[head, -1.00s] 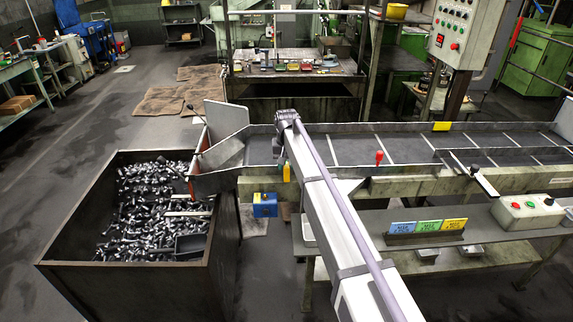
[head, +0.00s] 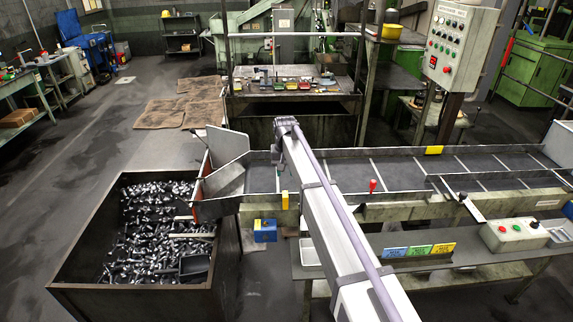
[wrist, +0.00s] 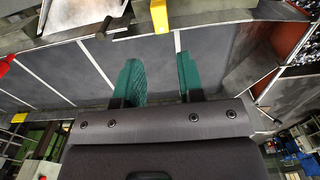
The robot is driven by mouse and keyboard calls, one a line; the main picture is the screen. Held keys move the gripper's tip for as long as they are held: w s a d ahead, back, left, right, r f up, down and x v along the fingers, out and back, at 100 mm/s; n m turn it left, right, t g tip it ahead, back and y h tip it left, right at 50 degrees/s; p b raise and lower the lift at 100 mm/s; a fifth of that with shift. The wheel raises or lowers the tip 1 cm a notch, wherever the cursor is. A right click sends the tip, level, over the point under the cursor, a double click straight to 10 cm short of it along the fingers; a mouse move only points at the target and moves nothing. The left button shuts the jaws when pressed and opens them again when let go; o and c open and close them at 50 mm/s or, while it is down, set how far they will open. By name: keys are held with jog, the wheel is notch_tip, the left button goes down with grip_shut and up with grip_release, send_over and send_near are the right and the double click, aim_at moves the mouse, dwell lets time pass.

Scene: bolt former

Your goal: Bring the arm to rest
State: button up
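My gripper (wrist: 160,64) shows in the wrist view with two green fingers apart and nothing between them. The grey conveyor bed with white cross strips (wrist: 215,45) lies behind the fingers in that view. In the head view my pale arm reaches from the bottom right up to the conveyor trough (head: 330,175).
A dark bin (head: 130,298) full of bolts stands at the left, below a sheet-metal chute (head: 228,145). A red lever (head: 373,186) and a yellow block (head: 434,150) are on the trough. A control box (head: 515,234) sits on the front shelf. Open floor lies at left.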

jog(key=s+d+f+b, duration=0.5)
jog(key=s+d, duration=0.3)
jog(key=s, duration=0.4)
jog(key=s+d+f+m+b, duration=0.1)
jog(key=s+d+f+b, duration=0.5)
jog(key=s, duration=0.7)
jog(key=s+d+f+b, duration=0.5)
jog(key=s+d, duration=0.5)
jog(key=s, duration=0.3)
jog(key=shift+f+m+b, duration=0.3)
jog(key=shift+f+b, duration=0.1)
